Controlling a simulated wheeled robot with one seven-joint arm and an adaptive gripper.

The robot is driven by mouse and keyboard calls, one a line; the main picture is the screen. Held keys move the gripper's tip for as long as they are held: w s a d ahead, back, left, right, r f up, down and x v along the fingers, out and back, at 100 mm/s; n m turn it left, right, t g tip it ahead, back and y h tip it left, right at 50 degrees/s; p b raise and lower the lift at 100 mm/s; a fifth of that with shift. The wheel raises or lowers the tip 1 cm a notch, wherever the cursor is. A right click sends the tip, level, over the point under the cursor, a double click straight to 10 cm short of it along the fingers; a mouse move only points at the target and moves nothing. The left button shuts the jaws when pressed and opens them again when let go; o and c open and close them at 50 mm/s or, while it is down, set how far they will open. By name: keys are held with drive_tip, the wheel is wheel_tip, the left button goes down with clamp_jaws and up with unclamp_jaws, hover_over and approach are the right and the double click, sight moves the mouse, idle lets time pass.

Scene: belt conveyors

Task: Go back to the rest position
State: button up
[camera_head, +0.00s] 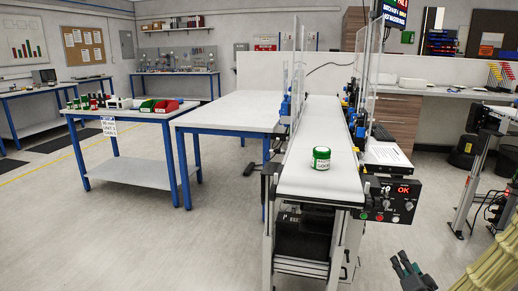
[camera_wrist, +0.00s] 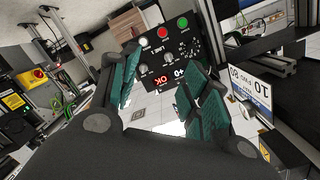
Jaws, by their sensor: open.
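My gripper (camera_head: 411,272) shows at the bottom right of the head view, low and to the right of the conveyor's near end. In the wrist view my gripper (camera_wrist: 160,90) has its green-padded fingers spread apart, with nothing between them. A green and white can (camera_head: 321,158) stands upright on the near part of the white conveyor belt (camera_head: 305,185), well away from my gripper. The can does not show in the wrist view.
A blue-legged table (camera_head: 235,112) stands left of the belt. A smaller table (camera_head: 130,112) holds red and green bins. The floor at front left is clear.

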drive_tip(key=s+a+f+n+g+y, duration=0.1)
drive_tip(key=s+a+f+n+g, duration=0.15)
drive_tip(key=s+a+f, duration=0.45)
drive_tip(key=s+a+f+n+g+y, duration=0.2)
drive_tip(key=s+a+f+g, duration=0.3)
drive_tip(key=f, duration=0.5)
drive_tip(key=s+a+f+n+g, duration=0.2)
drive_tip(key=s+a+f, duration=0.2)
drive_tip(key=s, duration=0.3)
drive_tip(key=s+a+f+n+g, duration=0.1)
drive_tip(key=s+a+f+g, duration=0.1)
drive_tip(key=s+a+f, duration=0.4)
drive_tip(key=s+f+n+g, duration=0.2)
drive_tip(key=s+g, duration=0.3)
drive_tip(key=s, duration=1)
wheel_tip(320, 180, up, 13)
drive_tip(key=a+p, duration=0.1)
drive_tip(key=p, duration=1.1)
drive_tip(key=shift+s+p, duration=0.25)
drive_tip(key=shift+p, duration=0.1)
